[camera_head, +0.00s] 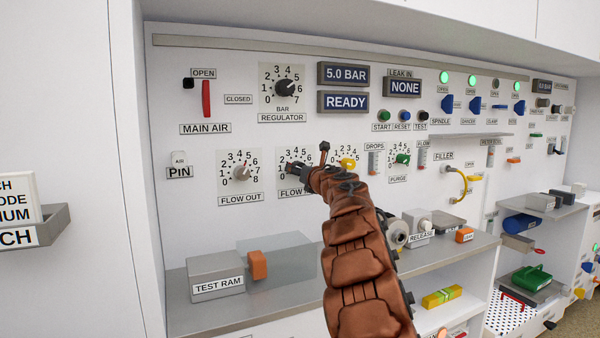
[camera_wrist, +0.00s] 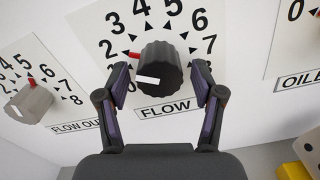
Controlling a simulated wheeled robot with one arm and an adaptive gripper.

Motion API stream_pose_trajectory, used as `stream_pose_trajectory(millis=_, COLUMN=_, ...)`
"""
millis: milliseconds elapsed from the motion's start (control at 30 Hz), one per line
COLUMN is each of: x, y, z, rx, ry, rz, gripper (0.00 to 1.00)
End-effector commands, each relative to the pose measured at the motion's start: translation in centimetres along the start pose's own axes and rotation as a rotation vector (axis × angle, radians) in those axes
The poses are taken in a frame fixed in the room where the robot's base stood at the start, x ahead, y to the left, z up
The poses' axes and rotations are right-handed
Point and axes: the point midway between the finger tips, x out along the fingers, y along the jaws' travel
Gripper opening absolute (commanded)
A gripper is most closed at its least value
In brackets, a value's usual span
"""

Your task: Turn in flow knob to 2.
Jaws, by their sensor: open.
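The dark ribbed flow in knob (camera_wrist: 158,68) sits on a white numbered dial in the wrist view. A red mark shows on its left edge, on the side of the low numbers, near the 2. A white bar shows on its lower left face. My gripper (camera_wrist: 161,82) is open, with one finger on each side of the knob. I cannot tell whether either finger touches it. In the head view the knob (camera_head: 294,168) is partly hidden by my gripper (camera_head: 312,168).
The grey flow out knob (camera_wrist: 30,102) is on the left, and it also shows in the head view (camera_head: 241,173). The yellow knob (camera_head: 347,163) is close on the right. The test ram (camera_head: 216,270) stands on the shelf below.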

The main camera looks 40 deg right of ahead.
Motion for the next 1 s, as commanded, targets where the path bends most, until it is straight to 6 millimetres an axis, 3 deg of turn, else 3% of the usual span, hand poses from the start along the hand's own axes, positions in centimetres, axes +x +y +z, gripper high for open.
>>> stream_pose_trajectory(millis=367, x=-1.2, y=0.1, z=0.0, rx=0.0, ry=0.004, rz=-0.001, gripper=0.67)
stream_pose_trajectory(millis=1000, x=-7.3, y=0.0, z=0.0, rx=0.0, ry=0.001, rz=-0.002, gripper=0.67)
